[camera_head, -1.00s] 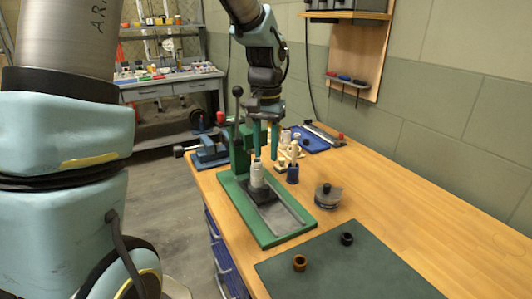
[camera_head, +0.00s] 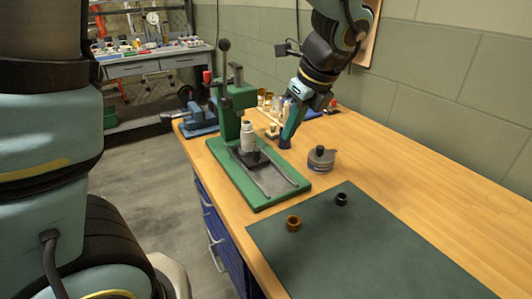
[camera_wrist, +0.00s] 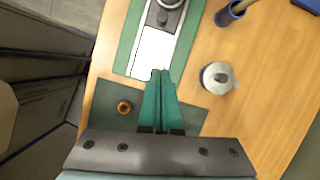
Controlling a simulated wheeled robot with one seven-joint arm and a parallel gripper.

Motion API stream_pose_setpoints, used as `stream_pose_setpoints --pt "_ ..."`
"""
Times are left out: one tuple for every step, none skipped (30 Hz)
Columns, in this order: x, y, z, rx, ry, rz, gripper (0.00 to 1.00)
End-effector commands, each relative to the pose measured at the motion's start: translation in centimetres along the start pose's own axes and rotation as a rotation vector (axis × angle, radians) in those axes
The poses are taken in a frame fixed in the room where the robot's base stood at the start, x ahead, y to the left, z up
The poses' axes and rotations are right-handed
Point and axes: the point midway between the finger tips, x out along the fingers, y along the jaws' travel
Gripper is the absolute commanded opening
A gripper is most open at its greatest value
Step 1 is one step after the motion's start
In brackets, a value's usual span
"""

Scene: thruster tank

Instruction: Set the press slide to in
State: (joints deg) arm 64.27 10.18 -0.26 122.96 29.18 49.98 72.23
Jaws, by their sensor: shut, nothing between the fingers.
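The green press (camera_head: 228,105) stands on a green base at the left of the bench, with a black-knobbed lever. Its black slide (camera_head: 250,157) carries an upright white bottle-like part (camera_head: 248,134). The slide sits at the column end of the track, and bare grey track (camera_head: 276,181) shows in front of it. In the wrist view the slide (camera_wrist: 167,16) is at the top edge. My gripper (camera_head: 286,140) is shut and empty, right of the press, apart from the slide. In the wrist view its fingertips (camera_wrist: 160,74) appear over the track's near end.
A dark blue cup (camera_wrist: 230,13) with a tool in it stands right of the press. A grey round pot (camera_head: 320,158) is nearby. A green mat (camera_head: 370,240) holds an orange ring (camera_head: 293,223) and a black ring (camera_head: 341,198). The bench's right side is clear.

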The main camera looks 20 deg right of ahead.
Motion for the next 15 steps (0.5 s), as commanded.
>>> stream_pose_setpoints --pt "0.5 0.1 0.0 0.003 -0.001 0.004 0.00" --pt "0.8 0.1 0.0 0.003 -0.001 0.006 0.00" --pt "1.3 0.1 0.0 0.002 0.000 0.006 0.00" --pt "1.8 0.1 0.0 0.001 0.000 0.006 0.00" --pt "2.3 0.1 0.0 0.000 0.001 0.007 0.00" --pt "3.1 0.1 0.0 0.000 0.000 0.008 0.00" --pt "3.7 0.1 0.0 0.001 0.000 0.007 0.00" --pt "4.3 0.2 0.0 0.001 0.000 0.009 0.00" --pt "5.2 0.2 0.0 -0.001 0.001 0.009 0.00" --pt "5.8 0.1 0.0 -0.001 0.001 0.008 0.00" --pt "6.5 0.1 0.0 0.000 0.000 0.008 0.00" --pt "7.3 0.2 -0.1 0.000 0.001 0.008 0.00" --pt "7.9 0.2 -0.1 -0.001 0.001 0.008 0.00" --pt "8.5 0.2 0.0 -0.001 0.000 0.008 0.00" --pt "9.3 0.1 -0.1 0.000 0.001 0.007 0.00"
